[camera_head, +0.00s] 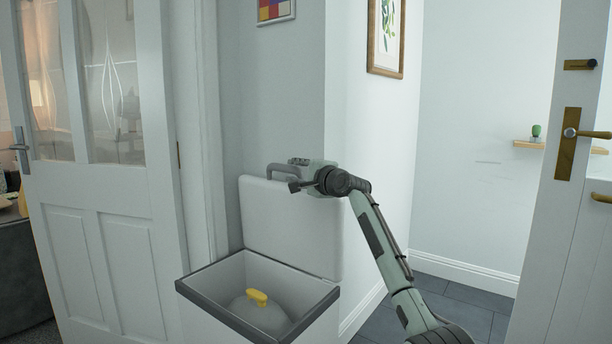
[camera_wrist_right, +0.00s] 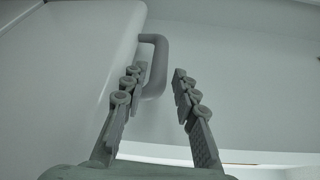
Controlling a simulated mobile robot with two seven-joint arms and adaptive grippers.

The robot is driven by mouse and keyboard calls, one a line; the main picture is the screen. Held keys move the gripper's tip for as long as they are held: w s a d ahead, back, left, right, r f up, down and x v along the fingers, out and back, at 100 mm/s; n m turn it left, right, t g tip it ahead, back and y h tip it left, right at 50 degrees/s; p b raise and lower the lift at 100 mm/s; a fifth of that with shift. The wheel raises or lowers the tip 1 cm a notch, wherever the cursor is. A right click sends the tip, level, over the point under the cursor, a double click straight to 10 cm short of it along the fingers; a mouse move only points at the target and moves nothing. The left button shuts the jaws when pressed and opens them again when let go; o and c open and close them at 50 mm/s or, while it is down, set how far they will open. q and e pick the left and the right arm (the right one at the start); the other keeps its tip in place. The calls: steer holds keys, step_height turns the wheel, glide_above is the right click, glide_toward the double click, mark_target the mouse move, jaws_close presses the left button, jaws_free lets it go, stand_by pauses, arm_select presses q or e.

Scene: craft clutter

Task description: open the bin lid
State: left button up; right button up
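The white bin (camera_head: 208,307) stands at the lower middle with its dark-rimmed mouth uncovered. Its lid (camera_head: 288,232) stands upright at the back of the opening, near the wall. A grey loop handle (camera_head: 278,168) is at the lid's upper edge; the handle also shows in the right wrist view (camera_wrist_right: 158,50). My right gripper (camera_head: 298,176) is at the top of the lid beside the handle. In the wrist view its fingers (camera_wrist_right: 157,74) are spread, with the handle beyond or between them; contact cannot be told. My left gripper is not in view.
Inside the bin lies a yellow object (camera_head: 257,297) on a pale rounded form. A white panelled door (camera_head: 105,230) stands to the left, and another door (camera_head: 570,250) to the right. Dark floor tiles (camera_head: 455,310) are clear behind my right arm.

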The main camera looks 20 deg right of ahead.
steer(key=v, duration=0.5)
steer(key=shift+s, duration=0.4)
